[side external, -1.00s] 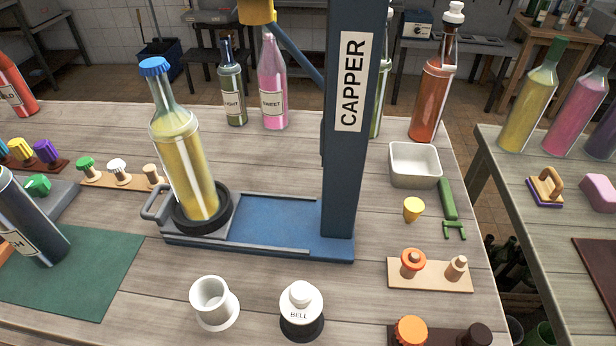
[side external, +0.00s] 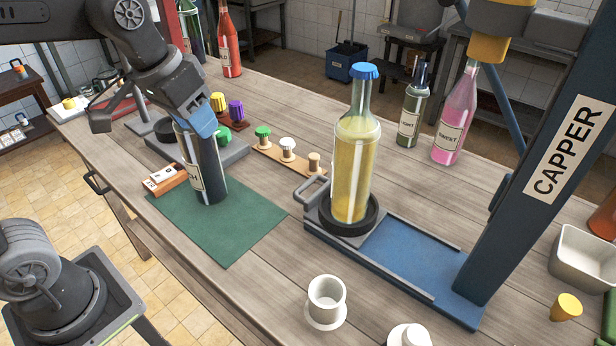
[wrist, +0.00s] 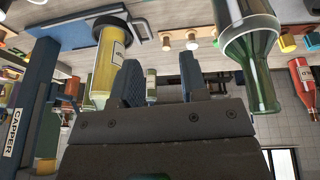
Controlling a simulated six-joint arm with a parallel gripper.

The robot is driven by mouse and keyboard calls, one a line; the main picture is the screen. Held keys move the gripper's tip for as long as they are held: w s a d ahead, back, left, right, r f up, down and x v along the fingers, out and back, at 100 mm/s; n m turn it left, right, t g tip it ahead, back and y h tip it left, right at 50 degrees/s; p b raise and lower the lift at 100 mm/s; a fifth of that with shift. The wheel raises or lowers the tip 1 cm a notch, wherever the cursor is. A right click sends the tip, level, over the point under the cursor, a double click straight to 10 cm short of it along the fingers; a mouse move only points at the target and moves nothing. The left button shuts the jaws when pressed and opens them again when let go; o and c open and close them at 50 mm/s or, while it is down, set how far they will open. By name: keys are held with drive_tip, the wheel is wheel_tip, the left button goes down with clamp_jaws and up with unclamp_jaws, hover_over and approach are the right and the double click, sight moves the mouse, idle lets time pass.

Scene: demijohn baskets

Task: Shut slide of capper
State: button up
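The blue capper (side external: 540,180) stands at the right in the side view. Its grey slide (side external: 311,207) is out at the left end of the blue bed (side external: 410,254), with a loop handle (side external: 305,190) on its outer end. A yellow bottle (side external: 354,165) with a blue cap stands upright in the slide's black ring, clear of the column. The bottle also shows upside down in the wrist view (wrist: 107,70). My gripper (side external: 200,122) is by the top of a dark bottle (side external: 205,170), left of the slide and apart from it. Its fingers (wrist: 160,75) are apart and empty.
The dark bottle stands on a green mat (side external: 245,225). A stopper rack (side external: 288,158) lies behind the slide handle. A white cup (side external: 326,302) stands in front of the slide. Two bottles stand behind the bed, one pink (side external: 456,120). The blue bed is bare towards the column.

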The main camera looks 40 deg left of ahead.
drive_tip(key=w+d+f+g+h, duration=0.15)
drive_tip(key=w+f, duration=0.25)
drive_tip(key=w, duration=0.5)
drive_tip(key=w+d+f+g, duration=0.2)
drive_tip(key=w+d+f, duration=0.15)
drive_tip(key=w, duration=0.55)
drive_tip(key=x, duration=0.9)
drive_tip(key=a+x, duration=0.1)
drive_tip(key=x, duration=0.3)
drive_tip(key=shift+a+f, duration=0.1)
drive_tip(key=shift+f, duration=0.2)
drive_tip(key=shift+c, duration=0.5)
clamp_jaws()
